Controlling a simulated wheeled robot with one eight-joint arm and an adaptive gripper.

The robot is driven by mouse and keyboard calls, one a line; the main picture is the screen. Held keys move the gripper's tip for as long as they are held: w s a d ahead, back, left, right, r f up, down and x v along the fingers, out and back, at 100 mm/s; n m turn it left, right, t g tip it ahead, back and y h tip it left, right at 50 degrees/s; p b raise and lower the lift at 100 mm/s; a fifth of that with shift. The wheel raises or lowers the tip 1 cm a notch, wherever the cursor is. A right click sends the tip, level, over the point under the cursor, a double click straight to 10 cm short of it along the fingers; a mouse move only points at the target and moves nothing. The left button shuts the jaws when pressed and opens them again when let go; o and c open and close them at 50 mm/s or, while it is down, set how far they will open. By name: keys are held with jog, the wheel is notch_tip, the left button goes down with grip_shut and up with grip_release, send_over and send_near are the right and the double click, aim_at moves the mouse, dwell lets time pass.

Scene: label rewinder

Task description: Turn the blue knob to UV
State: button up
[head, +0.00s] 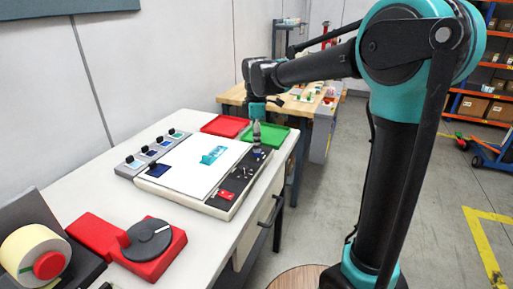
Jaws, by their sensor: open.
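My gripper (256,141) points down from the end of my arm in the head view. It is over the far end of a black control strip (233,183) on the right side of a white-topped board (202,178). The fingers look small and dark, and I see nothing clearly held between them. Small knobs or switches (246,171) sit on the strip near and below the gripper. Whether the fingers touch anything is unclear.
A grey strip with several black knobs on coloured plates (153,150) lies left of the board. A red tray (224,126) and green tray (272,136) stand behind. A red unit with a grey dial (149,240) and a label roll (33,257) are in front.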

jog(key=shift+f, duration=1.3)
jog(key=shift+c, duration=0.2)
grip_shut()
